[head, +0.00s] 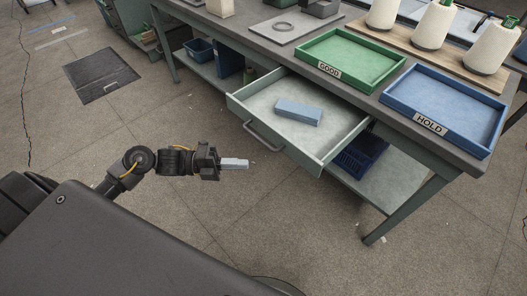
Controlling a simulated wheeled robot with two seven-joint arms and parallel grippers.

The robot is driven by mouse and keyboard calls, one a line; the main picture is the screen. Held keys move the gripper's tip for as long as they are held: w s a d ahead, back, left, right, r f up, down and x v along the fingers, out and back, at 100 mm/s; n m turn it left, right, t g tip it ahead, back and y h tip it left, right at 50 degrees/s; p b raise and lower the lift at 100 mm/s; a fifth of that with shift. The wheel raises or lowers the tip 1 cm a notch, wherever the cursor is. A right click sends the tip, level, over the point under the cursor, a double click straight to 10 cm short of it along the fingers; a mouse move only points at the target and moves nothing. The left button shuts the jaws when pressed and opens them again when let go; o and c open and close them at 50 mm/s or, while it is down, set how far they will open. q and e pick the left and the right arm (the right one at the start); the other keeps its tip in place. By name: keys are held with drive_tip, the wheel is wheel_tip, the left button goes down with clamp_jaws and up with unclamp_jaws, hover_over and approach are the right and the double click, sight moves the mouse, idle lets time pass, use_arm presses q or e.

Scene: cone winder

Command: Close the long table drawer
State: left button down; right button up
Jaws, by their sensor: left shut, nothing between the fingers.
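The long table drawer (310,148) is pulled out from under the grey-green table (357,83). A blue block-shaped object (298,112) lies inside it. The drawer's dark bar handle (262,137) runs along its front face. My left gripper (246,164) is shut and empty, in front of and a little below the handle in the picture, and appears apart from it. My right gripper does not show.
On the table stand a green GOOD tray (319,68), a blue HOLD tray (399,111) and several white yarn cones (433,27). A dark blue basket (358,158) sits on the lower shelf under the drawer. The floor in front of the table is clear.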

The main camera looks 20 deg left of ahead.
use_arm(q)
drive_tip(key=p, duration=0.1)
approach(297, 157)
drive_tip(key=s+d, duration=0.2)
drive_tip(key=d, duration=0.2)
drive_tip(key=w, duration=0.1)
drive_tip(key=w+d, duration=0.1)
drive_tip(key=w, duration=0.1)
drive_tip(key=shift+w+d+r, duration=0.15)
drive_tip(key=shift+w, duration=0.1)
drive_tip(key=shift+w+d, duration=0.1)
drive_tip(key=shift+w, duration=0.2)
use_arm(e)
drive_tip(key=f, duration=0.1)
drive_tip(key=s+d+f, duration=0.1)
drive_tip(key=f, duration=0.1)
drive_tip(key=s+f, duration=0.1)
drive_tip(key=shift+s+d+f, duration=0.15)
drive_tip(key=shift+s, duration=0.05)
use_arm(q)
drive_tip(key=shift+w, duration=0.1)
